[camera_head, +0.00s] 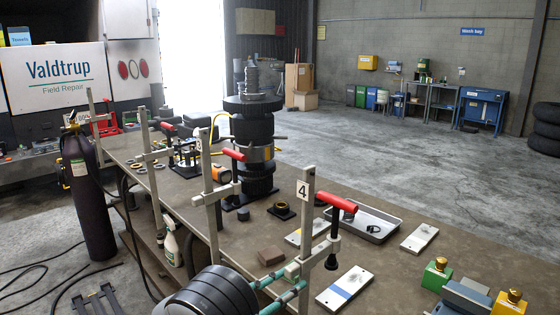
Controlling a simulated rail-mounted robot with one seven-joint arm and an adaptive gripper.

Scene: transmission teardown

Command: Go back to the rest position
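My gripper is not in view, so I cannot see its fingers or whether it holds anything. The workbench (375,248) runs from the left middle to the lower right. A tall dark transmission stack (255,130) stands upright on it, with no gripper visible at it. A black ribbed cylinder (210,293) with teal rods shows at the bottom edge; I cannot tell what it belongs to.
Upright clamp posts with red handles line the bench's near side, one marked 4 (304,190). A metal tray (362,222), a white plate with a blue stripe (345,287) and brass-topped blocks (437,273) lie right. A dark gas cylinder (88,190) stands left. Open floor (400,140) lies beyond.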

